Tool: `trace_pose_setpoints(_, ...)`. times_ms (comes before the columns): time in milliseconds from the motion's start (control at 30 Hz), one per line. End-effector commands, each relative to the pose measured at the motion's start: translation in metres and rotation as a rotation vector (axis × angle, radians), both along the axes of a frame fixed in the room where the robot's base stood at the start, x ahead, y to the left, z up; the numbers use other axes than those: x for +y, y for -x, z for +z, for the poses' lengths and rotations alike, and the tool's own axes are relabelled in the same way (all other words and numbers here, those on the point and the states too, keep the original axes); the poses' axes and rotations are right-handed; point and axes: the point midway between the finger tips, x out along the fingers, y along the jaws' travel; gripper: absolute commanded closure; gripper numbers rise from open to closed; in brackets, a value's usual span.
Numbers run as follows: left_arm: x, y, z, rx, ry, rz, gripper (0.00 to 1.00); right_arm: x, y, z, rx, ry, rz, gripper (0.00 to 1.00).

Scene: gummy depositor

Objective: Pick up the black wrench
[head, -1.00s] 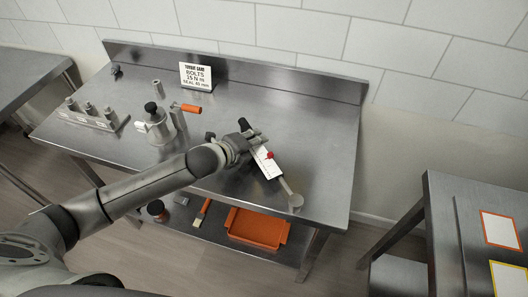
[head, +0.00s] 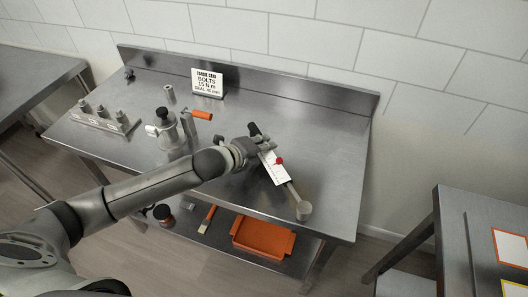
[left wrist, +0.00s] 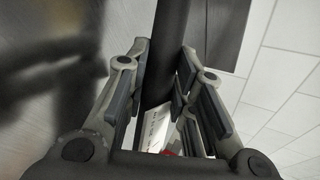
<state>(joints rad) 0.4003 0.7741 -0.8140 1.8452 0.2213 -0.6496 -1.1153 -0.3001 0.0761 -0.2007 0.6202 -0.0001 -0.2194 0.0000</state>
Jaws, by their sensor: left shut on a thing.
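The black wrench is a long tool with a black handle (head: 254,130), a white scale plate with a red knob (head: 273,167) and a grey round head (head: 304,210). It lies slantwise over the right part of the steel table. My left gripper (head: 262,144) is shut on its handle, near the scale plate. In the left wrist view the dark handle (left wrist: 166,45) passes between the two fingers (left wrist: 158,95), with part of the white plate (left wrist: 153,130) below. I cannot tell whether the wrench is clear of the table. My right gripper is not in view.
The steel table (head: 325,150) has a raised back edge. A metal pot-like device (head: 167,128), an orange-handled part (head: 201,115), a bolt rack (head: 103,119) and a torque sign (head: 208,82) stand left. An orange tray (head: 263,238) is on the lower shelf. Right of the wrench is clear.

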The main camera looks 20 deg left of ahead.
Motion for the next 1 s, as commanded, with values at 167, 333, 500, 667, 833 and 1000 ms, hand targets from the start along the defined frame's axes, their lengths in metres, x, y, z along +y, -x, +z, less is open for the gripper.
trace_pose_setpoints(167, -0.002, 0.012, 0.033, -0.007, 0.001, -0.004, 1.0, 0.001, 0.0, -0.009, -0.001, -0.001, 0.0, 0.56)
trace_pose_setpoints(333, -0.005, 0.043, 0.07, -0.009, 0.0, -0.004, 1.0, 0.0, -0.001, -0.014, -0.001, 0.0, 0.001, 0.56)
trace_pose_setpoints(500, -0.009, 0.082, 0.089, -0.005, 0.0, -0.005, 1.0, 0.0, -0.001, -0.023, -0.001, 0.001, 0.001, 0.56)
trace_pose_setpoints(667, -0.012, 0.114, 0.104, -0.004, 0.001, -0.004, 1.0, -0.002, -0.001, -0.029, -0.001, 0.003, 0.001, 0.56)
trace_pose_setpoints(833, -0.013, 0.13, 0.117, 0.0, 0.0, 0.0, 1.0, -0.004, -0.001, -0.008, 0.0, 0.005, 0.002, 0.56)
trace_pose_setpoints(1000, -0.014, 0.137, 0.118, -0.001, 0.002, -0.001, 1.0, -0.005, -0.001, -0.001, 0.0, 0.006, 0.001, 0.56)
